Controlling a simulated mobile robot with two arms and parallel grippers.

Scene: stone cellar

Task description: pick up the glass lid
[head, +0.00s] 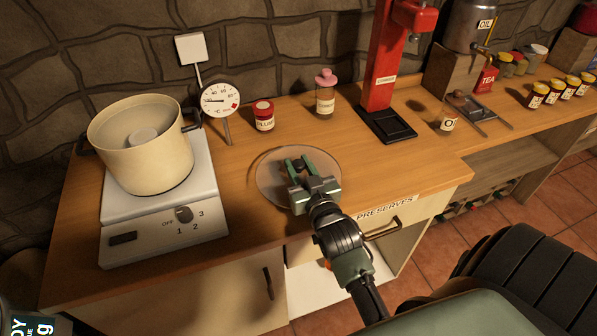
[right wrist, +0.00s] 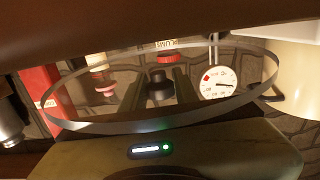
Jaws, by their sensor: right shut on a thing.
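The glass lid (head: 270,183) is a clear round disc with a thin metal rim and a dark knob, over the wooden counter in the middle of the head view. My right gripper (head: 299,166) reaches it from the front and is shut on its knob. In the right wrist view the lid's rim (right wrist: 100,127) crosses the picture, and the dark knob (right wrist: 160,86) sits between the two fingers. I cannot tell whether the lid touches the counter. My left gripper is not in view.
A cream pot (head: 143,150) stands on a white hotplate (head: 165,240) at the left. A dial thermometer (head: 220,99), a red-lidded jar (head: 263,115) and a pink-topped bottle (head: 325,95) stand behind the lid. A red press (head: 388,70) is farther right.

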